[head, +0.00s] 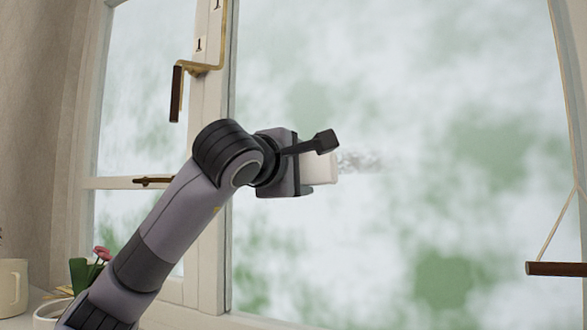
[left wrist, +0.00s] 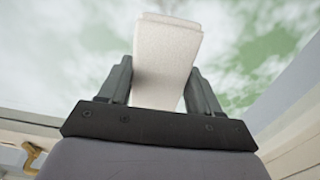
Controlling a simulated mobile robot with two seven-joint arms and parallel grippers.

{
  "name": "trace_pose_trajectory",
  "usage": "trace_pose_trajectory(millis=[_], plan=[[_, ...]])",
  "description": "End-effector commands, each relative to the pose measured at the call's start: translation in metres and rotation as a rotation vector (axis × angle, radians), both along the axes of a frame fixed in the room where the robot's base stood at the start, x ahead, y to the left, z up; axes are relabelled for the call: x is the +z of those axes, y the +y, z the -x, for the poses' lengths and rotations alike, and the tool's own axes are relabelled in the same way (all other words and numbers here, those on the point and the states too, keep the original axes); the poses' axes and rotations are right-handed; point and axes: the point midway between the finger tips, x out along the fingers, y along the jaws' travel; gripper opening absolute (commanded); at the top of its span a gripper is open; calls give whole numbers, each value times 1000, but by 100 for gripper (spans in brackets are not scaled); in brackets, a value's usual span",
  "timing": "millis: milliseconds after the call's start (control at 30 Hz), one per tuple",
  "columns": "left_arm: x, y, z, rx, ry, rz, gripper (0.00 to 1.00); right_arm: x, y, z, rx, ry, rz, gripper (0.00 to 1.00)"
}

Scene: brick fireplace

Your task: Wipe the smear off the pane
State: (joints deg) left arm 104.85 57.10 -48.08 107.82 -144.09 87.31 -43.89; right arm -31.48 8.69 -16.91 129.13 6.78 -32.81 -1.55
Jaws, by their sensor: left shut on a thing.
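My left gripper (head: 305,165) is raised in front of the large window pane (head: 440,90). It is shut on a white block-like wiper (head: 320,168), probably a sponge or folded cloth. The wiper also shows between the two fingers in the left wrist view (left wrist: 165,60). A greyish speckled smear (head: 362,162) shows on the pane just right of the wiper; its left part may be hidden behind the wiper and gripper. I cannot tell whether the wiper touches the glass. My right gripper is in neither view.
A brass latch with a dark handle (head: 177,92) sits on the window frame at upper left. A dark wooden bar (head: 556,269) hangs from a cord at right. A cream mug (head: 12,287), a white pot (head: 52,312) and a pink flower (head: 102,253) stand at lower left.

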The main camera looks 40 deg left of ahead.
Motion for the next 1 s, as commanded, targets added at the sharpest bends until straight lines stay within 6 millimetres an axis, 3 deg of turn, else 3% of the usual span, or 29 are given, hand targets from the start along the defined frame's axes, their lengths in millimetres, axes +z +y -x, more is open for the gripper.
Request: trace_pose_trajectory(millis=[700,1000], plan=[[0,-49,-14,-5,6,-2,39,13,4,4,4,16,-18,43],[0,-59,-17,-3,5,-2,39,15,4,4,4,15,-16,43]])
